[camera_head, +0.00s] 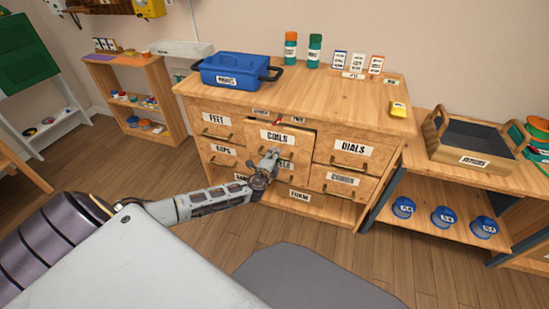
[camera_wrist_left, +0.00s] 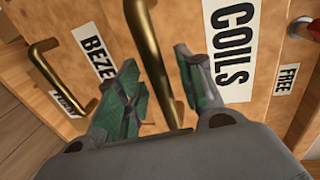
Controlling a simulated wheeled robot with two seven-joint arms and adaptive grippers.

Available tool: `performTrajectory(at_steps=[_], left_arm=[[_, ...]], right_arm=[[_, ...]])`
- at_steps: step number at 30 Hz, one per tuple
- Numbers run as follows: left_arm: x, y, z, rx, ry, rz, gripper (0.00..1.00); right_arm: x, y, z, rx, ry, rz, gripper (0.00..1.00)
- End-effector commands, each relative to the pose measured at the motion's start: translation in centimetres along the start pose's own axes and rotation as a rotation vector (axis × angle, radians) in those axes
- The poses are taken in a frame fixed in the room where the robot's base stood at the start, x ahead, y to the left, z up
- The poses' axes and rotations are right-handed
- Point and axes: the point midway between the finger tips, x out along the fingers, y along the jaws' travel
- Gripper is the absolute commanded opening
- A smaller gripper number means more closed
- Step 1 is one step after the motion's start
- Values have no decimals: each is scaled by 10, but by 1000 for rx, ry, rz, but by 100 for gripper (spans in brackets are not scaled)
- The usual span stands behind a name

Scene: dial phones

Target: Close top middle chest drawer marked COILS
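The COILS drawer (camera_head: 277,135) is in the top row, middle column, of the wooden chest (camera_head: 335,107). Its front stands out a little from its neighbours, so it looks partly open. My left gripper (camera_head: 268,160) is in front of it, hiding its handle in the head view. In the left wrist view, the COILS drawer front (camera_wrist_left: 233,20) fills the upper right, and its brass handle (camera_wrist_left: 150,60) runs between the two fingers of my left gripper (camera_wrist_left: 155,57). The fingers are apart; I cannot tell whether they touch the handle. My right gripper is not in view.
FEET (camera_head: 217,119) and DIALS (camera_head: 351,147) drawers flank it. A blue toolbox (camera_head: 235,71), bottles and cards stand on the chest top. A shelf with a dark tray (camera_head: 474,143) and blue jars is at right.

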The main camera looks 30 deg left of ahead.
Motion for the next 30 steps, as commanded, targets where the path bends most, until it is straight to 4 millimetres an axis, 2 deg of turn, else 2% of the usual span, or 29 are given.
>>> performTrajectory(at_steps=[9,18,30], left_arm=[[1,0,0,-1,0,0,37],[1,0,0,-1,0,0,0],[6,-1,0,-1,-1,-1,0]], right_arm=[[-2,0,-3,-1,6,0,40],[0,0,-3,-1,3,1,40],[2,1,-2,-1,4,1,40]])
